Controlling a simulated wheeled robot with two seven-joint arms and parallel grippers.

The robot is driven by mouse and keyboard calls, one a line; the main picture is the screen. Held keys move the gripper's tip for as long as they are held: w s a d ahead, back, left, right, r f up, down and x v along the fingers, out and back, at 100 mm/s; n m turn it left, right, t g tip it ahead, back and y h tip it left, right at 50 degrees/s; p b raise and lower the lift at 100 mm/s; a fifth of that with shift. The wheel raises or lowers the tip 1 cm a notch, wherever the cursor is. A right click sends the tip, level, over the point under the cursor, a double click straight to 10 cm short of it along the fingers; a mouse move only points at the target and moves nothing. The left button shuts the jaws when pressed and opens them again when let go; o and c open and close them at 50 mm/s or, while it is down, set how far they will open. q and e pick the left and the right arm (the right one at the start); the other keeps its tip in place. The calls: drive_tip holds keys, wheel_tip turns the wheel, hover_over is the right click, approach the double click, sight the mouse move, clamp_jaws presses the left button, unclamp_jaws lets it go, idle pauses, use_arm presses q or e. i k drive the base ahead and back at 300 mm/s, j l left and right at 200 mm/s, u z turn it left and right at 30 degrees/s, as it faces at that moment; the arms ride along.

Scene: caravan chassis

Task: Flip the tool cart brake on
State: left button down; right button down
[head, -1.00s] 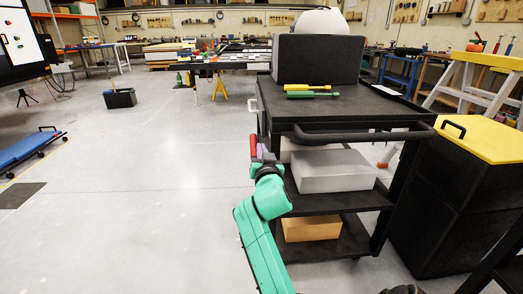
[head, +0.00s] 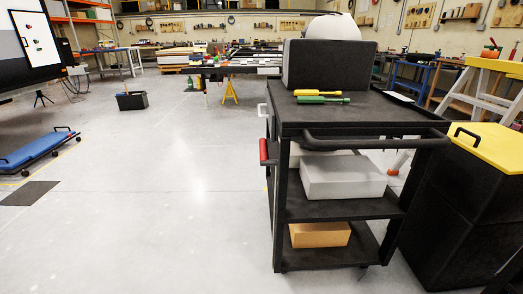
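The black tool cart (head: 345,205) stands right of centre in the head view, with a top and two lower shelves. A short red-handled lever (head: 264,150), which looks like the brake, is on the cart's left side below the top. Its red grip stands roughly upright above a dark bracket. Nothing touches it in this view. I cannot tell from its pose alone whether the brake is engaged. Neither of my grippers is in view.
Yellow and green screwdrivers (head: 321,95) and a black box (head: 329,64) sit on the cart top. Grey (head: 342,177) and orange-brown boxes (head: 320,234) fill lower shelves. A yellow-topped black bin (head: 462,185) stands close on the right. The floor left of the cart is clear.

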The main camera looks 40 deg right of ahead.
sight(264, 161)
drive_tip(key=z, duration=1.7)
drive_tip(key=i+l+z, duration=0.1)
drive_tip(key=i+l, duration=0.2)
drive_tip(key=l, duration=0.15)
drive_tip(key=i+l, duration=0.3)
drive_tip(key=l+z, duration=0.05)
drive_tip(key=l, duration=0.05)
